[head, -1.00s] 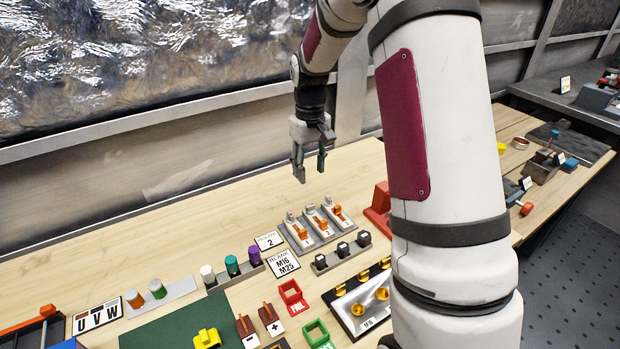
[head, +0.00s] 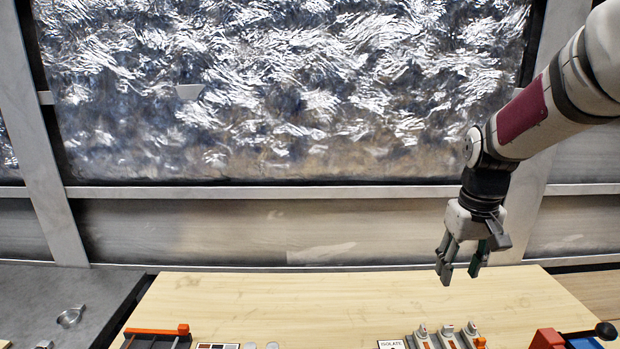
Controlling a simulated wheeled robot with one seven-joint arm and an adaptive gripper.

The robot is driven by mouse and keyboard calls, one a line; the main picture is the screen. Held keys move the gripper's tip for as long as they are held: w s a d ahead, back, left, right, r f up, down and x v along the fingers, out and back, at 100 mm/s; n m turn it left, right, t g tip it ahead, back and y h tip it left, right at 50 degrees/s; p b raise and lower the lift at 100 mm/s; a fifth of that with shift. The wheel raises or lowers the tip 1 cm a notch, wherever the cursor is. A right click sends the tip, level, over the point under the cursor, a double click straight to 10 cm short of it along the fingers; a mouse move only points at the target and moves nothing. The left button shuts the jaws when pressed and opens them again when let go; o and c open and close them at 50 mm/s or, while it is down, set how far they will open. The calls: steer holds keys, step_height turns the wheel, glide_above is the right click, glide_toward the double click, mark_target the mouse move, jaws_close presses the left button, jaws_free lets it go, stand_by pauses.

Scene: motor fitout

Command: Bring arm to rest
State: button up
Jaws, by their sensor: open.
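My gripper (head: 461,272) hangs fingers-down from my arm on the right side of the head view. Its two fingers are apart with nothing between them. It is in the air above the back part of the wooden table (head: 300,296), behind the row of orange-handled switches (head: 447,336). The arm comes in from the upper right corner. The lower part of the table is cut off by the picture's bottom edge.
An orange-edged tray (head: 156,333) stands at the table's front left. A red and blue block with a black knob (head: 606,330) stands at the lower right. A grey bench (head: 50,300) lies to the left. The table's middle back is clear.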

steer(key=s+a+r+t, duration=0.1)
steer(key=s+a+r, duration=0.1)
steer(key=s, duration=0.5)
steer(key=s+a+r+t, duration=0.1)
steer(key=s+a+r, duration=0.2)
steer(key=s, duration=0.5)
steer(key=s+a+r+t, duration=0.1)
steer(key=s+a, duration=0.3)
steer(key=s, duration=0.4)
steer(key=shift+a+r+t, duration=0.4)
steer(key=shift+r, duration=0.3)
